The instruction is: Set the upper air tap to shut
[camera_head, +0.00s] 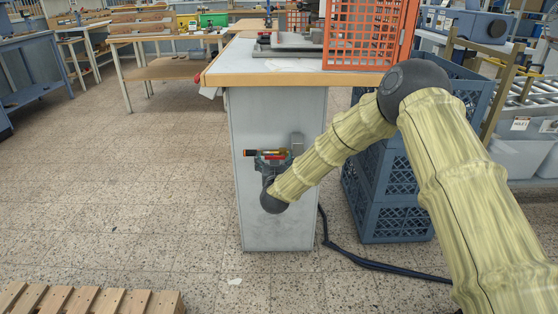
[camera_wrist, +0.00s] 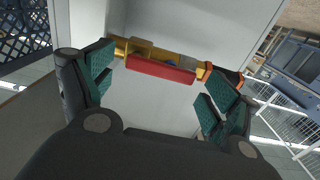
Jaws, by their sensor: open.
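An air tap with a red lever (camera_wrist: 160,70) and a yellow, brass-like body (camera_wrist: 187,61) shows between and beyond my fingertips in the wrist view. The lever lies roughly along the body. An orange and black end piece (camera_wrist: 228,76) is at the right, close to my right finger. My gripper (camera_wrist: 158,80) is open, its green-padded fingers spread on either side of the lever; contact cannot be told. In the head view my gripper (camera_head: 270,166) is at the cabinet front, and the red lever (camera_head: 274,156) shows just above it. Only one tap can be made out; my arm hides the area below.
The tap is on the pale grey cabinet (camera_head: 262,228) under a wood-edged worktop (camera_head: 290,78). An orange mesh guard (camera_head: 362,40) stands on top. Blue crates (camera_head: 392,190) are stacked at the right, and a dark hose (camera_head: 355,258) lies on the floor.

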